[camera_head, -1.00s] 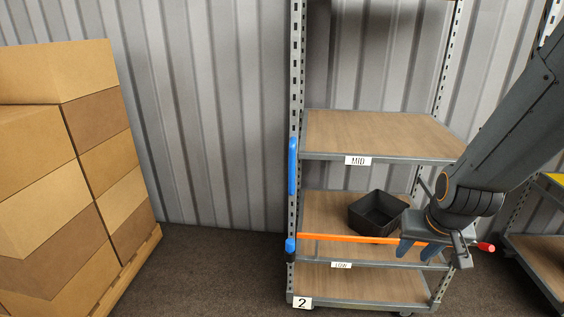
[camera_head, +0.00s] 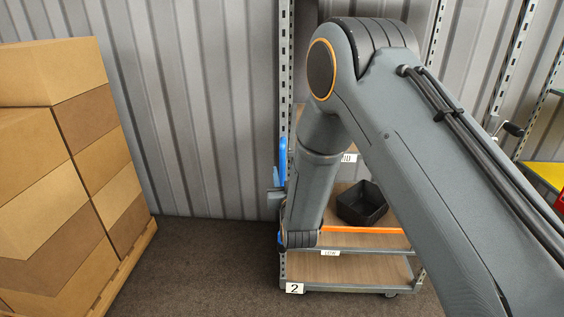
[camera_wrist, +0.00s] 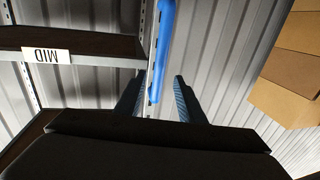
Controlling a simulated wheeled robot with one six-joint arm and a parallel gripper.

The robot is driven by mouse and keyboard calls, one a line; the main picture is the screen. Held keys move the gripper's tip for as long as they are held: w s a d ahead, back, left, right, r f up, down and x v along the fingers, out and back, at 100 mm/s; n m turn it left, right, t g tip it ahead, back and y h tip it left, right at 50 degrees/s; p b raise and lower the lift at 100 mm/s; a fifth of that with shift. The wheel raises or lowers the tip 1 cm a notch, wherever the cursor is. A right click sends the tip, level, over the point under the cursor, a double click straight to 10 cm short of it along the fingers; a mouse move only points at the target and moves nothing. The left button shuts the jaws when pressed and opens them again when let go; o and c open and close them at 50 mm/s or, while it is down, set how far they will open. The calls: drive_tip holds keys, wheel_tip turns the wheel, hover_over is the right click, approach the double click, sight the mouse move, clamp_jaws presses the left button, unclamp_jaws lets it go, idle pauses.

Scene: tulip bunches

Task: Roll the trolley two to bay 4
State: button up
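Trolley two is a grey-framed rack with wooden shelves and a "2" label; its lowest shelf (camera_head: 345,270) shows in the head view. Its upright blue handle (camera_head: 282,160) is on the left post, partly hidden by my arm. In the wrist view, the handle (camera_wrist: 163,45) runs down toward the space between my fingers. My gripper (camera_wrist: 157,95) is open, a dark finger on each side of the handle's line, with no grip on it. In the head view, my gripper (camera_head: 276,192) is at the trolley's left post, mostly hidden behind my arm. No bay 4 marking shows.
A black bin (camera_head: 362,205) stands on a trolley shelf, behind an orange bar (camera_head: 375,230). Stacked cardboard boxes (camera_head: 60,170) stand on a pallet at the left. Bare floor (camera_head: 205,270) lies between. Another rack with a yellow shelf (camera_head: 548,174) is at the right.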

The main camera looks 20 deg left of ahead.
sight(283, 165)
drive_tip(key=p+x, duration=0.1)
drive_tip(key=x, duration=0.5)
drive_tip(key=shift+w, duration=0.3)
clamp_jaws()
